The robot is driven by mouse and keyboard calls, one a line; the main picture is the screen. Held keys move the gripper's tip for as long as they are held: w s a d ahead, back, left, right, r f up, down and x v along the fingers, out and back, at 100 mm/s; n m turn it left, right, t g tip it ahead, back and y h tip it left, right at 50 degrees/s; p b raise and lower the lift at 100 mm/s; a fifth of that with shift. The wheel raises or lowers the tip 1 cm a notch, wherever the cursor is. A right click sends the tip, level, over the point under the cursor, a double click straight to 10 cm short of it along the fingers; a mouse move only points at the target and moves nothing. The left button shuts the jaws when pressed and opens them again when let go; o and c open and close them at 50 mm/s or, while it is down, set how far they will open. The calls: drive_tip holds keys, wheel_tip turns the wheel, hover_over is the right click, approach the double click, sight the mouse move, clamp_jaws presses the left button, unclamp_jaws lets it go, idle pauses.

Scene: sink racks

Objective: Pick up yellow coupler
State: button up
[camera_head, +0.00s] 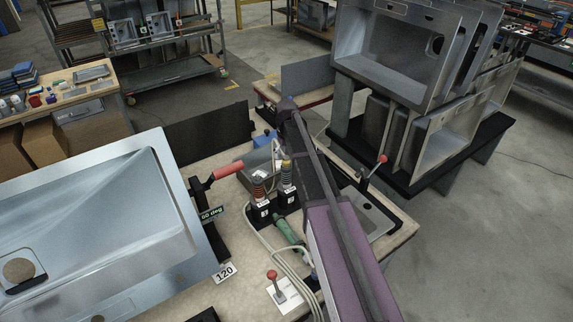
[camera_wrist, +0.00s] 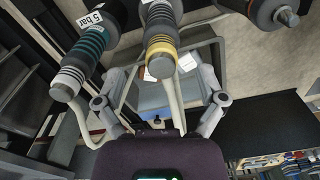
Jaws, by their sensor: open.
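The yellow coupler (camera_wrist: 161,42) is a ribbed cylinder with a yellow band and a white tag, in the upper middle of the wrist view. My gripper (camera_wrist: 164,66) is open, its grey fingers spread to the left and right of the coupler's lower end. I cannot tell whether either finger touches it. A teal-banded coupler (camera_wrist: 82,60) with a "5 bar" label is close on the left. In the head view, a coupler with a yellowish top (camera_head: 286,171) stands upright in a dark holder, beside a reddish-banded one (camera_head: 259,187). My gripper cannot be made out clearly there.
A dark cylindrical fitting (camera_wrist: 272,12) is at the wrist view's upper right. On the bench (camera_head: 240,295) are a red-handled lever (camera_head: 228,171), a green tool (camera_head: 288,230) and loose hoses. A steel sink (camera_head: 100,225) lies left; racked sinks (camera_head: 400,60) stand right.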

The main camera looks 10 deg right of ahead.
sight(286, 157)
drive_tip(key=shift+s+f+b, duration=0.1)
drive_tip(key=shift+f+b, duration=1.35)
drive_tip(key=shift+f, duration=0.25)
drive_tip(key=c, duration=1.1)
